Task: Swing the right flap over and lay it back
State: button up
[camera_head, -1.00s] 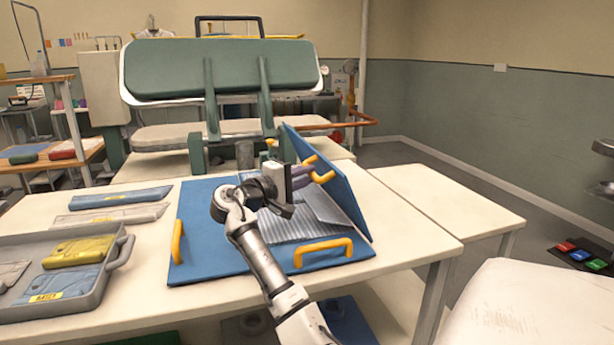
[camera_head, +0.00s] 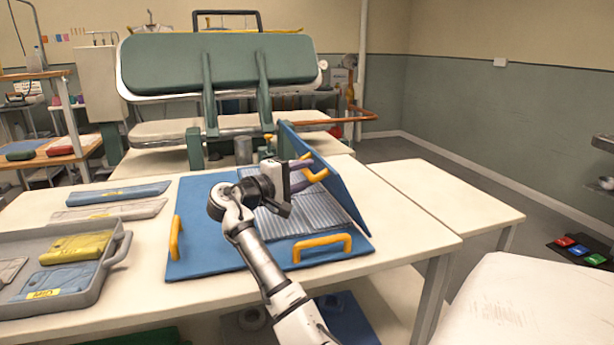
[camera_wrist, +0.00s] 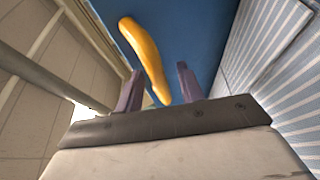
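The blue folding board (camera_head: 200,248) lies on the table, with a striped grey garment (camera_head: 300,222) on it. Its right flap (camera_head: 335,180) stands raised and tilted along the right side. The flap's yellow handle (camera_head: 318,176) faces left, toward my gripper (camera_head: 302,175). In the wrist view, the yellow handle (camera_wrist: 147,58) runs down toward the space between the two purple fingers of my gripper (camera_wrist: 158,78). The fingers are apart, with clear space beside the handle. The flap's blue face (camera_wrist: 190,30) is behind it, and striped cloth (camera_wrist: 280,75) shows at right.
Yellow handles stand on the board's front (camera_head: 322,246) and left (camera_head: 175,238). A grey tray (camera_head: 112,262) with folded garments is at left, near two flat folded pieces (camera_head: 118,194). A green press (camera_head: 218,62) stands behind. A bare side table (camera_head: 450,197) is at right.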

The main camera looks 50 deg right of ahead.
jog(key=w+a+b, duration=0.2)
jog(key=a, duration=1)
jog(key=shift+a+f, duration=0.2)
jog(key=shift+a, duration=0.1)
dwell(0.4)
jog(key=s+d+f+n+t+h+p, duration=0.2)
jog(key=s+n+t+p, duration=0.2)
jog(key=n+t+p, duration=0.6)
jog(key=w+d+r+m+p, duration=0.1)
jog(key=d, duration=0.3)
jog(key=w+d+m+g+p, duration=0.1)
jog(key=d+p, duration=0.1)
jog(key=d, duration=0.2)
jog(key=w+d+r+m+g+p, duration=0.1)
jog(key=d+p, duration=0.1)
jog(key=d, duration=0.2)
jog(key=shift+w+d+r, duration=0.1)
jog(key=shift+d+r, duration=0.25)
jog(key=shift+d, duration=0.05)
